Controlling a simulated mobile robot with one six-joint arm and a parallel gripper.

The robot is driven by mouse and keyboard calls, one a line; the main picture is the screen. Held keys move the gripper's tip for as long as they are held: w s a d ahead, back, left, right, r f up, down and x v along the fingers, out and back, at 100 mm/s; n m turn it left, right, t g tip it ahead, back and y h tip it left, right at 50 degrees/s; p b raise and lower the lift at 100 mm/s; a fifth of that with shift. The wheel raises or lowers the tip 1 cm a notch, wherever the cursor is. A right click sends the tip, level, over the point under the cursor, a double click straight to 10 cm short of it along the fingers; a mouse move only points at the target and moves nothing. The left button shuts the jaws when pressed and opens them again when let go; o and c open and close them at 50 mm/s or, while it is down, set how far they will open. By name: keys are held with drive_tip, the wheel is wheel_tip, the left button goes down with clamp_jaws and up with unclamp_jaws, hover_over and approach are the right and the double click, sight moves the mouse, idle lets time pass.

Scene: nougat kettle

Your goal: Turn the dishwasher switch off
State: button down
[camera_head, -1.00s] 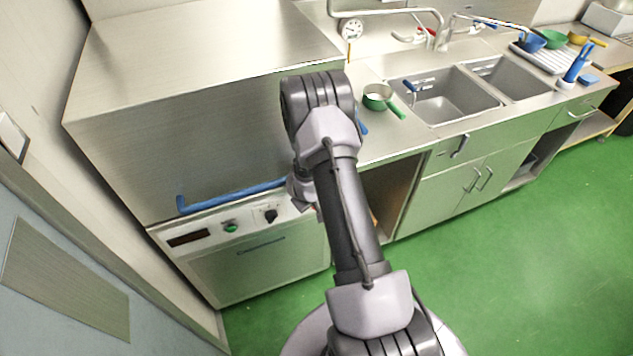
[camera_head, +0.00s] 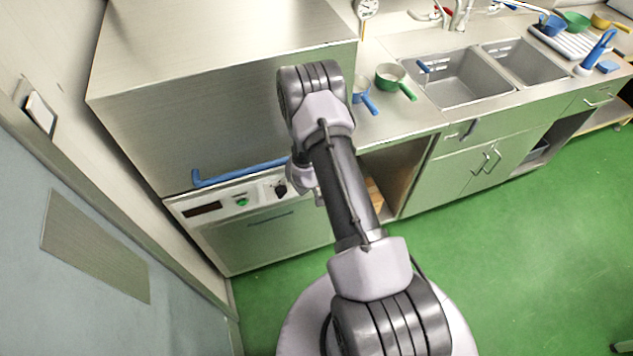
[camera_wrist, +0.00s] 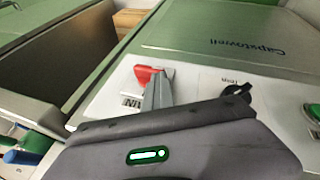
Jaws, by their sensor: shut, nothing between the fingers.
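The dishwasher front panel (camera_head: 222,193) is at the lower left of the head view, under the blue handle bar. It bears a dark display, a green button (camera_head: 242,202) and a black knob (camera_head: 280,189). In the wrist view a red switch (camera_wrist: 145,74) stands on the light panel beside a partly hidden label. My gripper (camera_wrist: 160,80) is shut and empty, its grey fingers reaching to the red switch. I cannot tell whether they touch it. The black knob also shows in the wrist view (camera_wrist: 237,91), at the gripper body's edge. My arm hides the panel's right end in the head view.
A blue handle bar (camera_head: 240,174) runs just above the panel. Right of the dishwasher is an open cupboard (camera_head: 400,175). A green pan (camera_head: 390,76) and a blue pan (camera_head: 361,92) stand on the counter above.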

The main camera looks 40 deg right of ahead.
drive_tip(key=shift+s+a+f, duration=0.25)
drive_tip(key=shift+a+f, duration=0.15)
drive_tip(key=shift+a, duration=0.05)
idle(0.3)
drive_tip(key=shift+r, duration=0.1)
